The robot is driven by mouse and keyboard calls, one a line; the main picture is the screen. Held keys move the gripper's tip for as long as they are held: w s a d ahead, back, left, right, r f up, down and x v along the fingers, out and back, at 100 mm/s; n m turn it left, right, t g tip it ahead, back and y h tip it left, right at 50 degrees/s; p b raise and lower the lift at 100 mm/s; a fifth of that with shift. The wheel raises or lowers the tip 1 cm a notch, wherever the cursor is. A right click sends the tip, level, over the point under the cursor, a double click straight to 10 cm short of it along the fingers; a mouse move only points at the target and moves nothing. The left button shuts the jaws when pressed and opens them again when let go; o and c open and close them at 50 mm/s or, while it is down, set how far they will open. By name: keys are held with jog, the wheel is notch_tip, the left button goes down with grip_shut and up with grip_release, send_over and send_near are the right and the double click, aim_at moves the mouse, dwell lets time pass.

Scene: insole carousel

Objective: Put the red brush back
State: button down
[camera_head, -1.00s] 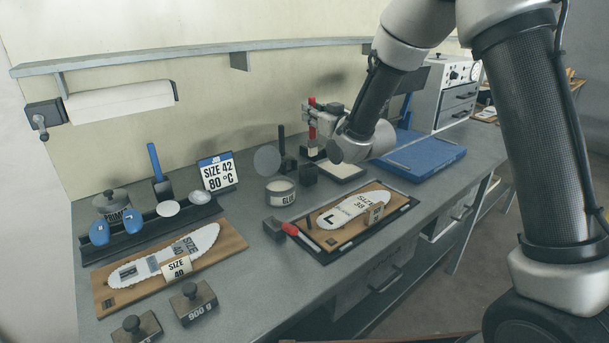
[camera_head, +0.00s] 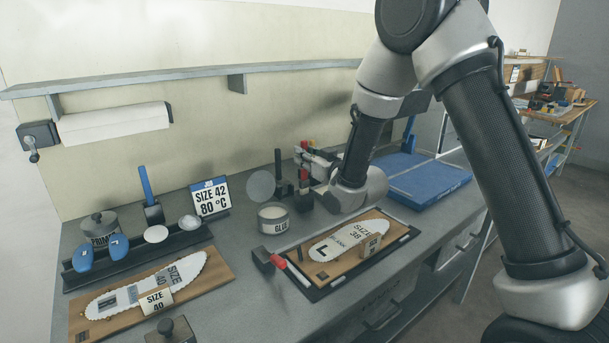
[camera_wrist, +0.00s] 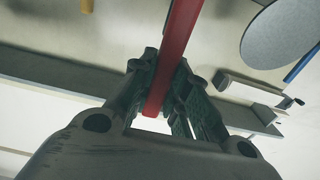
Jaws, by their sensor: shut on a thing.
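The red brush's handle (camera_head: 303,174) stands roughly upright at my gripper (camera_head: 313,156). In the wrist view, the red handle (camera_wrist: 172,70) runs between the two fingers of my gripper (camera_wrist: 165,95), which is shut on it. Below the handle in the head view is a small black block (camera_head: 304,201) on the bench. The brush's lower end overlaps this block in the picture; I cannot tell whether it sits in it or hangs above or behind it. The bristles do not show clearly.
A black stand with a post (camera_head: 278,168) is just left of the brush. The glue tin (camera_head: 273,220) stands in front. The size 38 insole board (camera_head: 345,245) lies front right, a blue mat (camera_head: 430,182) at right. A blue brush (camera_head: 146,184) stands at left.

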aim_at(304, 180)
jog(key=shift+f, duration=2.2)
jog(key=c, duration=1.4)
grip_release()
